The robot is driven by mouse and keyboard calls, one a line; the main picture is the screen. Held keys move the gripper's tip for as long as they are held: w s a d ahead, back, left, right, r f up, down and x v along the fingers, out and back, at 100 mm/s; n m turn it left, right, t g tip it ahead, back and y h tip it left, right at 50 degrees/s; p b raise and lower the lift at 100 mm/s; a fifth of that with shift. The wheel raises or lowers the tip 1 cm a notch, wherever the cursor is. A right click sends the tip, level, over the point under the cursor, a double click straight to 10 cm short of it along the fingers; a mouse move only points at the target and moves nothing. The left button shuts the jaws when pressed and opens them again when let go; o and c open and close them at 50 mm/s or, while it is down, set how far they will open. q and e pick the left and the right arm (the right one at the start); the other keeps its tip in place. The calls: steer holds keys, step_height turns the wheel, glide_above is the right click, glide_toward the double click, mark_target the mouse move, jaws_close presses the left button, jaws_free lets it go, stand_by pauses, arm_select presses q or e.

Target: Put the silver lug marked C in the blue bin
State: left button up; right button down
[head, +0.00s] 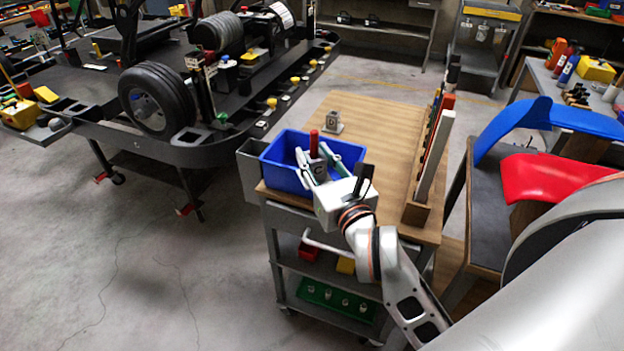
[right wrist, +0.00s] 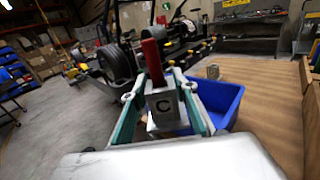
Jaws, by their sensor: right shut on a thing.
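My right gripper (head: 316,160) is shut on the silver lug marked C (head: 318,172). The lug is a grey block with a red post (head: 313,143) standing up from it. In the right wrist view the letter C faces the camera on the lug (right wrist: 164,106), between the two fingers. The blue bin (head: 350,151) sits on the wooden cart top at its left end. The lug shows over the bin's opening; its exact height above the floor of the bin is hard to tell. My left gripper is not in view.
Another silver lug (head: 333,121) stands on the wooden top (head: 375,125) behind the bin. A rack of upright coloured pieces (head: 433,160) lines the top's right side. A grey box (head: 255,172) hangs left of the bin. The middle of the top is clear.

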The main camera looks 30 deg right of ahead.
steer(key=w+d+r+m+g+h, duration=0.1)
steer(key=w+d+r+m+h, duration=0.2)
steer(key=r, duration=0.6)
steer(key=w+d+r+m+g+h, duration=0.1)
steer(key=w+d+r+h, duration=0.3)
steer(key=r, duration=0.5)
step_height(320, 180, down, 19)
steer(key=s+b, duration=0.1)
steer(key=b, duration=0.4)
steer(key=shift+d+f+y, duration=0.2)
steer(key=shift+d+y, duration=0.1)
steer(key=shift+f+b, duration=0.45)
steer(key=shift+b, duration=0.05)
steer(key=shift+f, duration=0.25)
steer(key=c, duration=1.6)
jaws_free()
